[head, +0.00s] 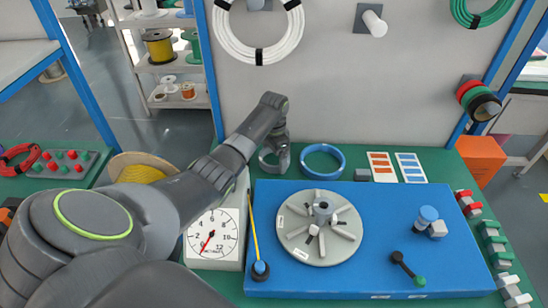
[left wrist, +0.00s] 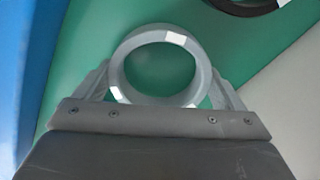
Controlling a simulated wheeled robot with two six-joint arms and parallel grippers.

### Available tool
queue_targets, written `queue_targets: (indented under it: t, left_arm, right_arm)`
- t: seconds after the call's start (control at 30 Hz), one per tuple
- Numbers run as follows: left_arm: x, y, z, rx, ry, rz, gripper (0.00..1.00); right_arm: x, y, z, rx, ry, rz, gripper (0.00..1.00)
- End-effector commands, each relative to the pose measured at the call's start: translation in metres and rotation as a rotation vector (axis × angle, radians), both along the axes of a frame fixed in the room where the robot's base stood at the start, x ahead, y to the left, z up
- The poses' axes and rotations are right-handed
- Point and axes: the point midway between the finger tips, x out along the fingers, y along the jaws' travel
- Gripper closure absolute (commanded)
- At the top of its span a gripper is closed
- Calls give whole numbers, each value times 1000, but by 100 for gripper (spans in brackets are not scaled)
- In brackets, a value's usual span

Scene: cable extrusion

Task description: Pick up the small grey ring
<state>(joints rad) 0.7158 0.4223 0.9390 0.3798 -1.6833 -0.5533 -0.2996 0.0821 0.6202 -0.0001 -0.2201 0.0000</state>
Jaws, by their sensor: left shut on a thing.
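The small grey ring (left wrist: 119,72) fills the middle of the left wrist view, between the two fingers of my left gripper (left wrist: 160,85). The fingers press on its outer sides, and green surface shows through its hole. In the head view the grey ring (head: 265,164) shows partly at the left gripper (head: 275,160), beside the blue ring. My left gripper is shut on the grey ring. I cannot tell whether the ring touches the table. My right gripper is not in view.
A larger blue ring (head: 323,174) lies just right of the left gripper. A blue board (head: 290,278) with a grey round plate (head: 345,243) stands in front. A dial scale (head: 214,238) is at its left. A grey panel (head: 330,100) rises behind.

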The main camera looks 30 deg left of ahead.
Motion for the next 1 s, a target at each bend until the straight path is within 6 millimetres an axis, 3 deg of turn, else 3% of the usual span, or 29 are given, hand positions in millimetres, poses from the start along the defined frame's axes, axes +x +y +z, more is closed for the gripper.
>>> queue_targets:
  t: [0.4, 0.67, 0.9, 1.0]
  left_arm:
    - [1, 1, 65, 1, -4, 0, 31]
    - [31, -52, 61, -4, -1, -3, 31]
    - [67, -111, 61, -3, 0, -2, 31]
    - [77, -126, 62, -1, 0, 0, 31]
  right_arm:
    - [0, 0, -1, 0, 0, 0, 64]
    - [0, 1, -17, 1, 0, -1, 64]
    - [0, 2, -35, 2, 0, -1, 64]
    - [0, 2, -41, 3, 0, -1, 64]
